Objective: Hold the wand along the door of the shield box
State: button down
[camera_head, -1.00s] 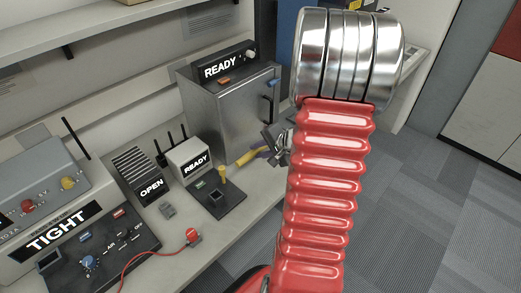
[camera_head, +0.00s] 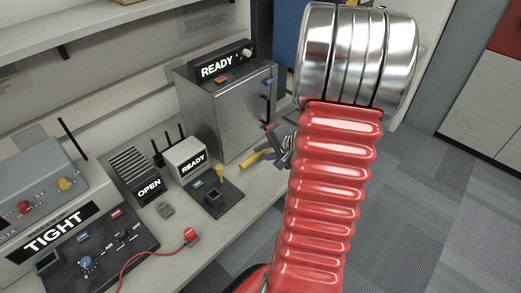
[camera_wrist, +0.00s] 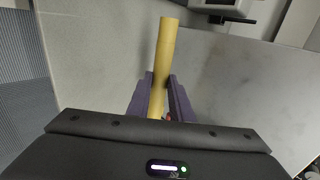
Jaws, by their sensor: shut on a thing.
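The shield box (camera_head: 242,112) is a grey metal cabinet on the bench, with a READY sign on its top. A blue latch (camera_head: 270,82) and a dark handle (camera_head: 265,108) show at the right edge of its door. My gripper (camera_head: 268,153) is just off the lower right of the box, partly hidden behind my red arm. It is shut on the yellow wand (camera_head: 252,159), which points left and slightly down in the head view, below the door. In the wrist view, the wand (camera_wrist: 165,62) stands out between the purple fingers of my gripper (camera_wrist: 162,88). I cannot tell whether the wand touches the box.
A small READY unit (camera_head: 187,158), a black pad (camera_head: 217,200) with a yellow post and a ribbed OPEN unit (camera_head: 136,173) stand left of the wand. A TIGHT console (camera_head: 55,230) is at the far left. Carpet floor (camera_head: 400,200) lies open at the right.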

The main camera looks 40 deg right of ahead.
jog(key=shift+s+r, duration=0.2)
jog(key=shift+s, duration=0.65)
jog(key=shift+s+r, duration=0.2)
jog(key=shift+s, duration=0.6)
jog(key=shift+s+r, duration=0.2)
jog(key=shift+s, duration=0.65)
